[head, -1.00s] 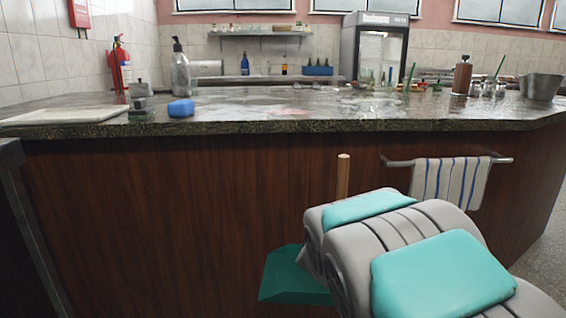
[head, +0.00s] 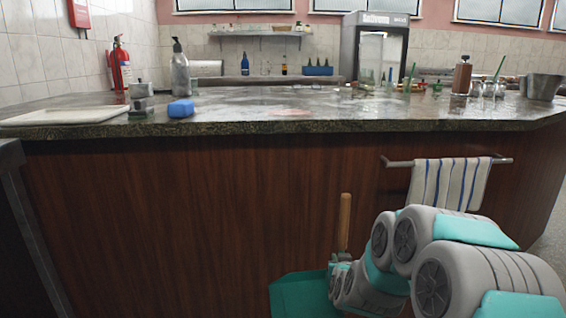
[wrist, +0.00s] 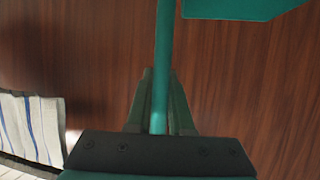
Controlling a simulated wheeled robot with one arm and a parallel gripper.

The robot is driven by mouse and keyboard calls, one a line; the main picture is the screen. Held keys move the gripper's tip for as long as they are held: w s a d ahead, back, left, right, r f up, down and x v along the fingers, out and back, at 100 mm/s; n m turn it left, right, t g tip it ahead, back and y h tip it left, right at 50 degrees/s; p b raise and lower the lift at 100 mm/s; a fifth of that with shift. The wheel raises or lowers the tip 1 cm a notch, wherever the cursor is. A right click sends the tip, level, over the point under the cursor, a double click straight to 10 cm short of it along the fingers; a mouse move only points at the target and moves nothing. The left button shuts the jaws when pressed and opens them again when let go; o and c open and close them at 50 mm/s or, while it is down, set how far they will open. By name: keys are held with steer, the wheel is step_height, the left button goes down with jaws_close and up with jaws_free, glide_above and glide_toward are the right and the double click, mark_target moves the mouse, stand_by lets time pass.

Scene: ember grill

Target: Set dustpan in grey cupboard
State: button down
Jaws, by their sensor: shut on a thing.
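The green dustpan (head: 298,294) hangs in front of the wood-panelled counter, low in the head view, its pan cut by the bottom edge. A wooden stick (head: 344,222) rises upright by it, probably its handle end. In the wrist view, a green handle (wrist: 164,60) runs up from between the fingers to a flat green part (wrist: 240,8) at the top. My gripper (wrist: 158,102) is shut on this handle. In the head view my arm hides most of the gripper. I cannot make out a grey cupboard for sure.
The counter (head: 200,210) spans the view ahead. A striped towel (head: 448,184) hangs on a rail at its right. A dark grey edge (head: 12,155) stands at far left. The countertop holds a white tray (head: 65,116), a blue sponge (head: 180,108) and a soap bottle (head: 180,70).

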steer(key=shift+w+a+f+n+y, duration=0.1)
steer(key=shift+a+f+n+y, duration=0.2)
steer(key=shift+f, duration=0.35)
steer(key=shift+w+a+f+n+y, duration=0.1)
steer(key=shift+a+f+n+y, duration=0.2)
steer(key=shift+f, duration=0.35)
